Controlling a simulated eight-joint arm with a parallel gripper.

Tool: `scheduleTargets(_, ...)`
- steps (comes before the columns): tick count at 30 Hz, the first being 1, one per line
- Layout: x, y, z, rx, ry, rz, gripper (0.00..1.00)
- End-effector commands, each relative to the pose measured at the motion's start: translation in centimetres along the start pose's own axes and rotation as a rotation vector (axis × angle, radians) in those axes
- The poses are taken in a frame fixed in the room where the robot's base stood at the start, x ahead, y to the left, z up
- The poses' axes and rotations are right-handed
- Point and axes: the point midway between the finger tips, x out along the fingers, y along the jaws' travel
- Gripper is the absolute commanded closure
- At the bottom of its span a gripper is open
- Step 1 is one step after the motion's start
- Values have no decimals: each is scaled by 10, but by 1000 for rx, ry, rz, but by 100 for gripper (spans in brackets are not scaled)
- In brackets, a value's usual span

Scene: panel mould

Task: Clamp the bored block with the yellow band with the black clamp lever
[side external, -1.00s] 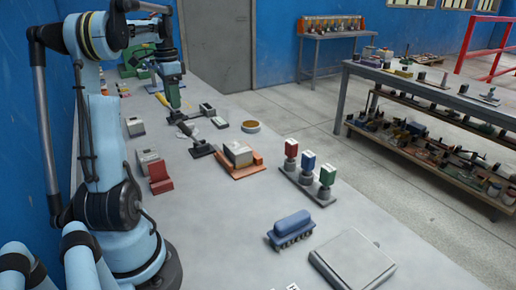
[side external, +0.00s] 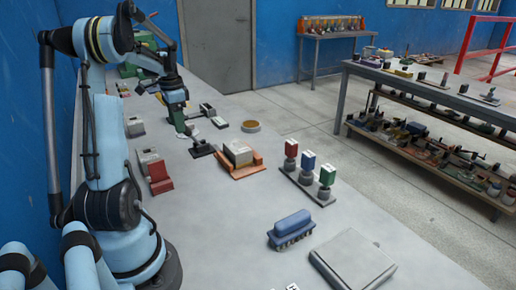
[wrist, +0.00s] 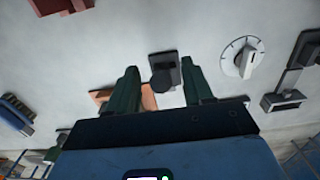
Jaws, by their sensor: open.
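My gripper (side external: 188,132) is low over the bench in the side view, close behind the black clamp lever (side external: 201,150). In the wrist view, the two green fingers of my gripper (wrist: 160,66) are apart, with nothing held between them. A black plate with a round dark knob (wrist: 162,76) shows between the fingers and looks like the clamp lever. I cannot tell whether a finger touches it. A pale orange piece (wrist: 149,98) lies behind it, partly hidden by a finger. I cannot make out a bored block with a yellow band in either view.
An orange fixture with a grey block (side external: 239,158) stands right of the lever. A red block (side external: 160,179) is nearer. A white dial (wrist: 243,58) shows right of the fingers.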

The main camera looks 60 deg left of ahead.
Motion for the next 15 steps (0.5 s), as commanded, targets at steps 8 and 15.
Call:
scheduleTargets(8, 0, 0, 0, 0, 0, 0, 80)
scheduleTargets(15, 0, 0, 0, 0, 0, 0, 100)
